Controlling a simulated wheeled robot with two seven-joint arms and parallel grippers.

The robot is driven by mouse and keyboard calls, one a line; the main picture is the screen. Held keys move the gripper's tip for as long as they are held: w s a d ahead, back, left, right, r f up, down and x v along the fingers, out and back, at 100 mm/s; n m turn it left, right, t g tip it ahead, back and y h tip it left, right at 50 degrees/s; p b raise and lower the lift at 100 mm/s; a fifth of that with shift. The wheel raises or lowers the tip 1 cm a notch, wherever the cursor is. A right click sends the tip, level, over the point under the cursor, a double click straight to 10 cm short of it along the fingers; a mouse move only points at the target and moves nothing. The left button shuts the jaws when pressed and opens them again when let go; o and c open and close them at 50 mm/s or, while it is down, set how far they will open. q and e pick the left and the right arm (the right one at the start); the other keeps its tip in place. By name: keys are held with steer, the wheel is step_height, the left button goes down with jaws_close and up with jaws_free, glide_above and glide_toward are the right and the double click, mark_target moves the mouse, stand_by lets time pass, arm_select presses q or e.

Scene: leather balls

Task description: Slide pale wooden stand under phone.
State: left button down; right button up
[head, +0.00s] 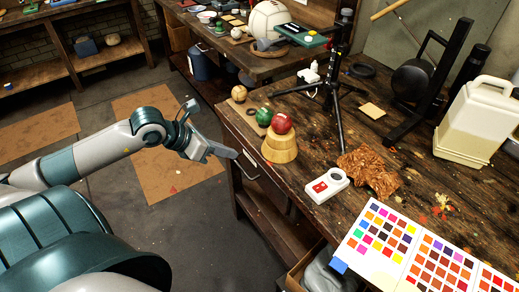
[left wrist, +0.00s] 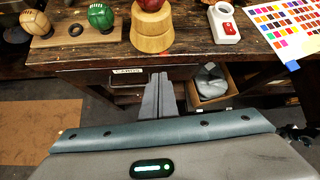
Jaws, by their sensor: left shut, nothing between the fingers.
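The pale wooden stand (head: 280,150) is a round, stepped block near the left front edge of the workbench. A red leather ball (head: 282,124) rests on top of it. The stand also shows in the left wrist view (left wrist: 152,38), beyond my fingers. My left gripper (head: 236,154) is shut and empty, in front of the bench edge, left of the stand and apart from it. Its closed fingers (left wrist: 159,82) point at the bench front in the left wrist view. I cannot clearly make out a phone; a black tripod (head: 338,100) stands behind the stand.
A board (left wrist: 45,42) with a tan ball (left wrist: 34,22), a dark ring and a green ball (left wrist: 101,17) lies left of the stand.

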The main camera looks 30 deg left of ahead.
arm_select(q)
step_height(320, 180, up, 2)
steer(key=shift+s+a+m+y, duration=0.1)
steer(key=shift+m+y, duration=0.4)
steer(key=shift+m, duration=0.1)
steer(key=shift+f, duration=0.1)
